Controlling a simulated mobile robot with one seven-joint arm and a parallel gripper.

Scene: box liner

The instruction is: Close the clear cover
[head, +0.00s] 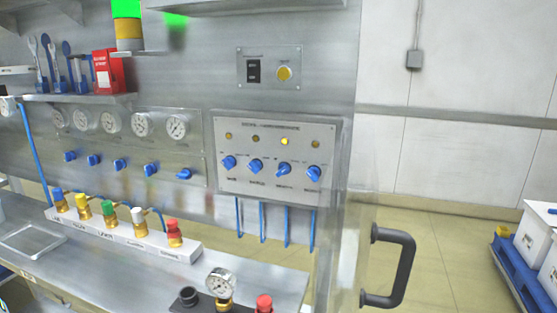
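A clear cover (352,255) shows near the lower right of the steel station, seen nearly edge-on as a narrow see-through strip. A dark C-shaped handle (408,265) sticks out from its right side. The cover stands at the right end of the station, not lying flat over the control panel (275,160) with its blue knobs. The cover's hinge and lower edge cannot be made out. My gripper is not in the head view.
The steel counter (250,281) holds a row of colored-cap valves (137,222) and a pressure gauge (220,282). A shelf with tools and a red box (109,70) is at upper left. A blue pallet (515,260) stands at far right. Tan floor (450,245) between is clear.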

